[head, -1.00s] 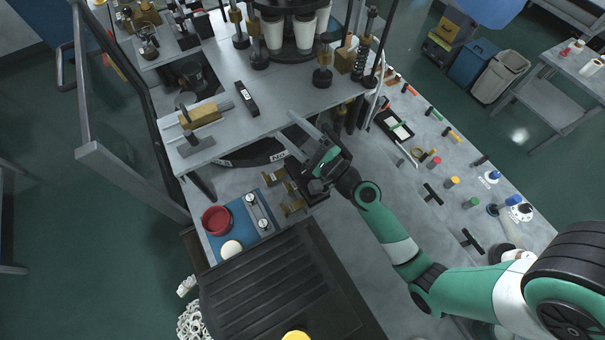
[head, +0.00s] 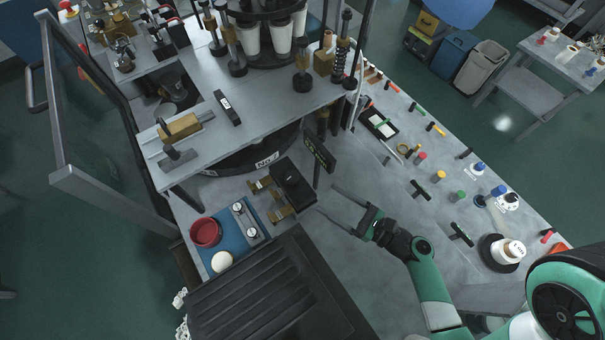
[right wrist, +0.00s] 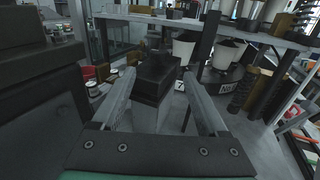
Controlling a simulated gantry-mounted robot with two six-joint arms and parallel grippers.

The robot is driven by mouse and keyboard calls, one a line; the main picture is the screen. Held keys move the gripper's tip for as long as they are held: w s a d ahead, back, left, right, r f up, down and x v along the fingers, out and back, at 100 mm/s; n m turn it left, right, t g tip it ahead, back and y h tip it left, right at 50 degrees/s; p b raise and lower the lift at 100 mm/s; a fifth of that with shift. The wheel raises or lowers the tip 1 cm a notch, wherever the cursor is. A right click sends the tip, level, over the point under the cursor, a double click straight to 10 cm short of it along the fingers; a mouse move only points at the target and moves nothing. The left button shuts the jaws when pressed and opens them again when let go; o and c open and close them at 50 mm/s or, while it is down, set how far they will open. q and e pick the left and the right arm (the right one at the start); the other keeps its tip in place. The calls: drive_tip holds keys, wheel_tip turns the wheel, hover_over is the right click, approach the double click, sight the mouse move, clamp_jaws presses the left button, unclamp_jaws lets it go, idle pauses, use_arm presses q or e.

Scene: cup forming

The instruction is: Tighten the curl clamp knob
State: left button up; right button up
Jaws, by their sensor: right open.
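I cannot tell for certain which part is the curl clamp knob. A black block unit with brass brackets (head: 292,185) stands on the bench below the upper plate. A dark upright sign panel (head: 319,153) is just behind it. In the right wrist view a black block (right wrist: 156,72) shows ahead, between the fingers in the picture. My right gripper (head: 325,199) is open and empty, its fingers pointing left toward the block unit, apart from it in the head view. It also shows open in the right wrist view (right wrist: 158,78). My left gripper is not in view.
Black T-handles (head: 420,190) (head: 461,234) and coloured buttons sit on the grey bench at right. A blue mat (head: 228,243) with a red bowl (head: 206,232) lies at left. A ribbed dark cover (head: 250,295) stands in front. The upper plate (head: 265,108) overhangs behind.

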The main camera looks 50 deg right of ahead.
sight(297, 180)
drive_tip(key=w, duration=1.1)
drive_tip(key=shift+w+a, duration=0.25)
drive_tip(key=shift+w, duration=0.05)
clamp_jaws()
